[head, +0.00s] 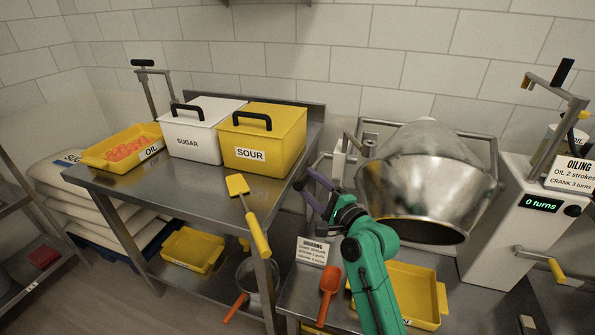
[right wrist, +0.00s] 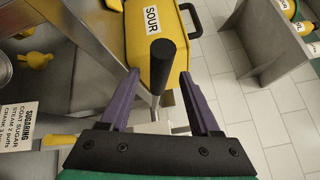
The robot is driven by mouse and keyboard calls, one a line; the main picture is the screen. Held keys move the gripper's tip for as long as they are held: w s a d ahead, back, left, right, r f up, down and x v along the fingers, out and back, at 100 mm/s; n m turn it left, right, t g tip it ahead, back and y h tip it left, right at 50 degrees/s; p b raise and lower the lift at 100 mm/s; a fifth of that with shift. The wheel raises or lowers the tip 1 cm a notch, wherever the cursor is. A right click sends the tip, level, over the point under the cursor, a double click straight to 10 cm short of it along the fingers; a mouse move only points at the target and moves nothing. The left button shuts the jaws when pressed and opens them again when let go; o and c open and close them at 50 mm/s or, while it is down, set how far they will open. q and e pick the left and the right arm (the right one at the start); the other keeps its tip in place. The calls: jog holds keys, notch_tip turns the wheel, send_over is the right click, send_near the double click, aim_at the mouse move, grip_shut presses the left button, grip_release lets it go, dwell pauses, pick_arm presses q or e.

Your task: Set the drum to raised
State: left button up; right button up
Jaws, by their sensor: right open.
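The steel drum (head: 425,165) sits in its frame at the right of the head view, tilted, with its dark mouth facing down toward the front. My right gripper (head: 314,188) is left of the drum, its purple fingers pointing left. In the right wrist view, my right gripper (right wrist: 160,78) is open. A lever with a black grip (right wrist: 162,62) on a metal rod stands between its fingers, with gaps showing on both sides. Whether the fingers reach fully around the grip is unclear. My left gripper is not in view.
The yellow SOUR bin (head: 263,140) and white SUGAR bin (head: 196,132) stand on the steel table left of my gripper. A yellow tray (head: 428,300) and orange scoop (head: 329,281) lie below the drum. The white oiling machine (head: 515,225) stands at right.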

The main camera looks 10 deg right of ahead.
jog(key=x, duration=0.6)
jog(key=shift+c, duration=0.3)
grip_shut()
jog(key=shift+f, duration=0.1)
dwell(0.9)
